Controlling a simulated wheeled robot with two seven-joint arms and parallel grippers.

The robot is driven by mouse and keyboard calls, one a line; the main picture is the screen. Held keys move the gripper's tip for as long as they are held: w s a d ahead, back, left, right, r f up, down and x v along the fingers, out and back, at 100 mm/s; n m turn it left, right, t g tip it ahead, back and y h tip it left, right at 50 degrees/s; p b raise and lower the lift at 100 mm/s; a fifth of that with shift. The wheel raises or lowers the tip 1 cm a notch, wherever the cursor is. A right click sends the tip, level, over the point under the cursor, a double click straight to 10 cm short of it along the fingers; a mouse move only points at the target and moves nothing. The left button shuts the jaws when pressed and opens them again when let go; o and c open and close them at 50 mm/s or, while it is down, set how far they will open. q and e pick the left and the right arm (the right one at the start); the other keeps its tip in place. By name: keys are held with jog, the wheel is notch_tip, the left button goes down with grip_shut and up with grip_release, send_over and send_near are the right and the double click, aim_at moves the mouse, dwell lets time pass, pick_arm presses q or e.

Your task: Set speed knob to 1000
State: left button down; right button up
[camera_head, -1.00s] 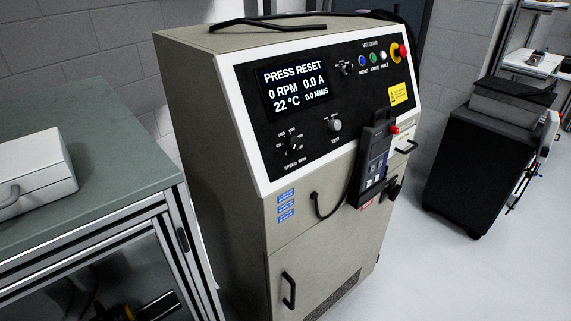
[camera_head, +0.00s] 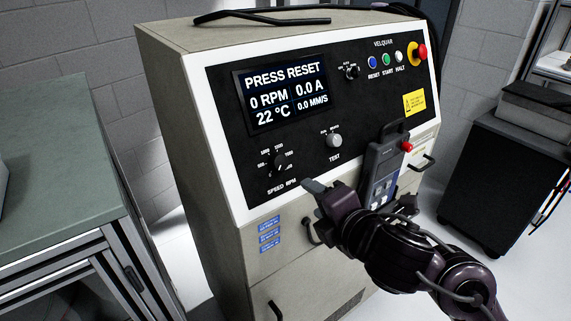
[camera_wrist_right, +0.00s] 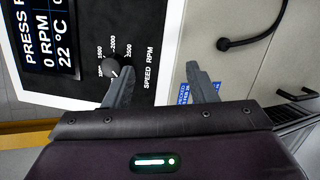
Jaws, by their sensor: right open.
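The speed knob (camera_head: 281,164) is a small dark knob under the display, with numbers around it and "SPEED RPM" below. Its pointer setting is too small to read. In the right wrist view the knob (camera_wrist_right: 112,67) shows turned sideways, with 1500, 2000 and 2500 legible beside it. My right gripper (camera_head: 318,190) is open and empty, below and to the right of the knob, apart from it. In the right wrist view the gripper's (camera_wrist_right: 158,70) left finger overlaps the knob's edge; the knob is not between the fingers. My left gripper is out of view.
The display (camera_head: 286,92) reads PRESS RESET, 0 RPM, 0.0 A, 22 °C, 0.0 MM/S. A test knob (camera_head: 334,141) sits right of the speed knob. A pendant (camera_head: 384,165) hangs right of my gripper. A green-topped bench (camera_head: 50,180) stands left.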

aim_at(282, 162)
notch_tip(282, 162, up, 7)
jog(key=a+n+g+y, duration=0.1)
jog(key=n+g+y, duration=0.15)
jog(key=n, duration=1.75)
jog(key=x, duration=0.5)
jog(key=p+x, duration=0.1)
jog(key=x, duration=0.1)
jog(key=shift+w+a+r, duration=0.15)
jog(key=shift+w+a, duration=0.2)
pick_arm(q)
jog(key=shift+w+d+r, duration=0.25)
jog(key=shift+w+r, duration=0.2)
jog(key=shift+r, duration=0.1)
pick_arm(e)
jog(key=c, duration=1)
jog(key=shift+m, duration=0.4)
